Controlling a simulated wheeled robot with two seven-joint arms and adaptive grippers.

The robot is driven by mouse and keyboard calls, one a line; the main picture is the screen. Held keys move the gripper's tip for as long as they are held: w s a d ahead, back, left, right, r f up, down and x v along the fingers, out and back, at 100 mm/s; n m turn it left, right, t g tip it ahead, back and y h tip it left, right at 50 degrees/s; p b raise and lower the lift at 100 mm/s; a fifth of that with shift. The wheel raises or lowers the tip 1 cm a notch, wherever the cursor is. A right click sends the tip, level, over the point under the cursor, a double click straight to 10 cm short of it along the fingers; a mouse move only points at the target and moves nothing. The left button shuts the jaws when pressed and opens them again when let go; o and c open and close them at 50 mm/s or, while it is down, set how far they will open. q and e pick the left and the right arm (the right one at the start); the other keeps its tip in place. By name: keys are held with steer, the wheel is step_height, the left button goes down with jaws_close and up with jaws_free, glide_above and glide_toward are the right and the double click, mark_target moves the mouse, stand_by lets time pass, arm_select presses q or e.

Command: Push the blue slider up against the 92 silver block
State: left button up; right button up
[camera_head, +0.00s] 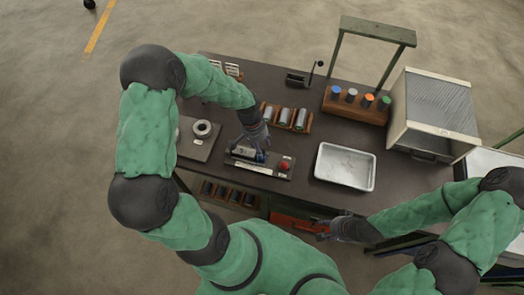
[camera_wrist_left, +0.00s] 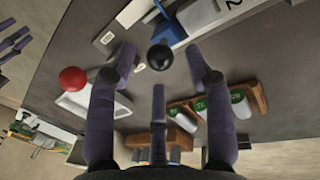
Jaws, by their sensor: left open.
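The blue slider (camera_wrist_left: 165,32) shows at the top of the left wrist view, beside the silver block (camera_wrist_left: 212,14), whose visible marking ends in a 2. In the head view the slider (camera_head: 261,156) is a small blue patch on the dark fixture plate (camera_head: 270,172), right of the silver block (camera_head: 243,152). A black ball knob (camera_wrist_left: 160,57) shows near the slider. My left gripper (camera_head: 259,143) is open above the fixture, its fingers spread around the knob in the wrist view; contact is unclear. My right gripper (camera_head: 330,229) hangs by the table's front edge, its jaw state unclear.
A red knob (camera_head: 283,166) stands at the fixture's right end. Racked cylinders (camera_head: 284,117) lie behind it, and an empty metal tray (camera_head: 345,167) is to the right. A plate with a ring (camera_head: 203,130) is to the left. A furnace box (camera_head: 432,115) stands far right.

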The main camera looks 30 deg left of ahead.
arm_select(q)
steer(key=shift+d+f, duration=0.2)
steer(key=shift+f, duration=0.75)
steer(key=shift+d+f, duration=0.15)
steer(key=shift+f, duration=0.75)
steer(key=shift+s, duration=0.1)
steer(key=shift+c, duration=0.3)
steer(key=shift+a, duration=0.1)
jaws_close()
